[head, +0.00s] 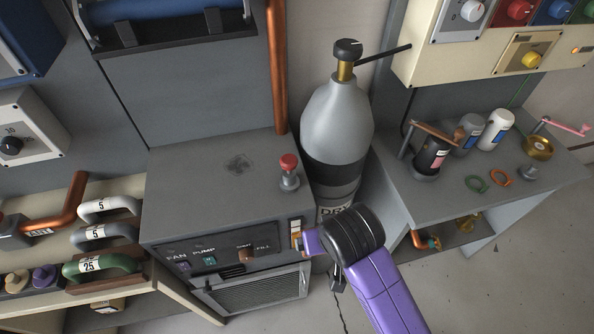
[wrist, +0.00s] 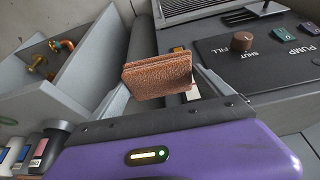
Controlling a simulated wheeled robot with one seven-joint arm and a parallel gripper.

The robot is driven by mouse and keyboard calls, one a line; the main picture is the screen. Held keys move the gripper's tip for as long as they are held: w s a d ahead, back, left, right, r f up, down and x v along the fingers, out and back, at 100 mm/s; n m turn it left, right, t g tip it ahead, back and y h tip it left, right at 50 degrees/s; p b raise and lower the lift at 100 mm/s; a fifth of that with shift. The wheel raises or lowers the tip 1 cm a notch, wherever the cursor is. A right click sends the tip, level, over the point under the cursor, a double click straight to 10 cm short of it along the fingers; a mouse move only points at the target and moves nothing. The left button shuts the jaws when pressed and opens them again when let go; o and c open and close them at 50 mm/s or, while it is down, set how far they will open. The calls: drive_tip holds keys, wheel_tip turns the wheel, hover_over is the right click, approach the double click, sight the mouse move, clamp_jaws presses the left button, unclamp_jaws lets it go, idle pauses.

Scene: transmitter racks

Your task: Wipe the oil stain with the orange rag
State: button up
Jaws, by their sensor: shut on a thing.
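The oil stain (head: 239,164) is a dark smudge on the flat top of the grey cabinet (head: 190,190) in the head view. The orange rag (wrist: 157,75) shows in the wrist view as a folded, rough, brownish-orange block. My gripper (head: 312,241) is at the cabinet's front right corner, to the right of and below the stain in the picture. In the wrist view my gripper (wrist: 160,88) is shut on the rag. I cannot make out the rag clearly in the head view.
A red-topped knob (head: 289,170) stands on the cabinet top beside the stain. A grey gas cylinder (head: 337,120) stands right of the cabinet, and a copper pipe (head: 277,70) rises behind it. A side bench (head: 450,196) holds several bottles. The cabinet top's left side is clear.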

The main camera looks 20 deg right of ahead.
drive_tip(key=d+f, duration=0.5)
drive_tip(key=shift+w+d+f+n, duration=0.2)
drive_tip(key=shift+w+n, duration=0.1)
drive_tip(key=shift+n, duration=0.1)
